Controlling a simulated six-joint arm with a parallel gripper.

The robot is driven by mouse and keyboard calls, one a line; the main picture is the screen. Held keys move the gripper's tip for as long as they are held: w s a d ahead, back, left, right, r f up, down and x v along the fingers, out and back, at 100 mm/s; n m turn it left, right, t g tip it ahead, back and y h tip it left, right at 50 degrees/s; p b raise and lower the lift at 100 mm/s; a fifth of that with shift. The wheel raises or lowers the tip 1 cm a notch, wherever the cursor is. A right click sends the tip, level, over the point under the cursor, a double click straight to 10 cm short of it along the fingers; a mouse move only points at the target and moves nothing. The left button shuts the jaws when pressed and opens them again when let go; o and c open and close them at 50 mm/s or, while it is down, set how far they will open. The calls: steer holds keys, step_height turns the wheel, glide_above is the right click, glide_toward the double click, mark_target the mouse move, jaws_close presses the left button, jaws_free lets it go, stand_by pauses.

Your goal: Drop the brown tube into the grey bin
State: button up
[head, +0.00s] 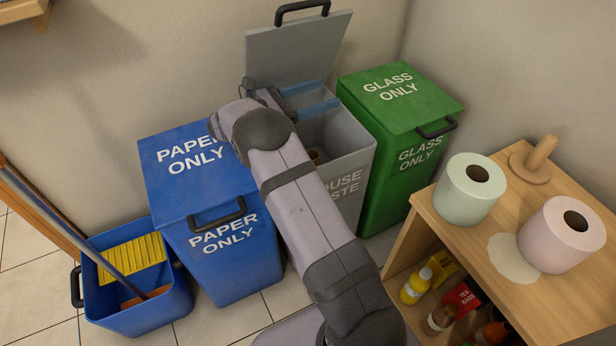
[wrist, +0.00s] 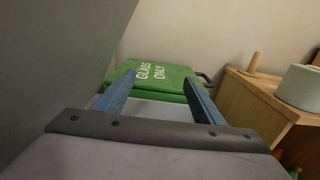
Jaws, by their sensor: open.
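The grey bin (head: 346,150) stands between the blue and green bins with its lid (head: 295,50) raised. A small brown round end, which looks like the brown tube (head: 314,156), shows inside the grey bin, partly hidden by my arm. My gripper (head: 330,92) is over the bin's opening, in front of the raised lid. Its two blue fingers are apart with nothing between them. In the wrist view the open gripper (wrist: 158,84) is also empty, and the grey bin's pale rim (wrist: 155,110) shows between the fingers.
The blue paper bin (head: 225,255) and the green glass bin (head: 430,95) are closed. A wooden shelf (head: 480,235) at right holds a green roll (head: 466,200), a pink roll (head: 550,245) and an upright wooden holder (head: 538,158). A blue mop bucket (head: 150,315) stands at left.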

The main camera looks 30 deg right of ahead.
steer(key=shift+a+p, duration=0.4)
steer(key=shift+a, duration=2)
steer(key=s+a+f+m+g+y+p, duration=0.1)
steer(key=s+f+m+y, duration=0.2)
steer(key=s, duration=0.4)
steer(key=s+a+f+m+g+y, duration=0.1)
steer(key=s+m+y, duration=0.2)
steer(key=s+y, duration=0.3)
steer(key=s+a+f+m+t+y+p, duration=0.1)
steer(key=s+a+f+m+y, duration=0.1)
steer(key=s+a+m+y, duration=0.35)
steer(key=s+a+f+m+t+y+p, duration=0.1)
steer(key=s+a+f+m+y, duration=0.2)
steer(key=s+a+m, duration=0.6)
step_height(320, 180, up, 38)
steer(key=s+n+p, duration=0.2)
steer(key=p, duration=3.6)
steer(key=shift+s, duration=0.25)
steer(key=shift+d+n+y, duration=0.1)
steer(key=shift+n+y, duration=0.15)
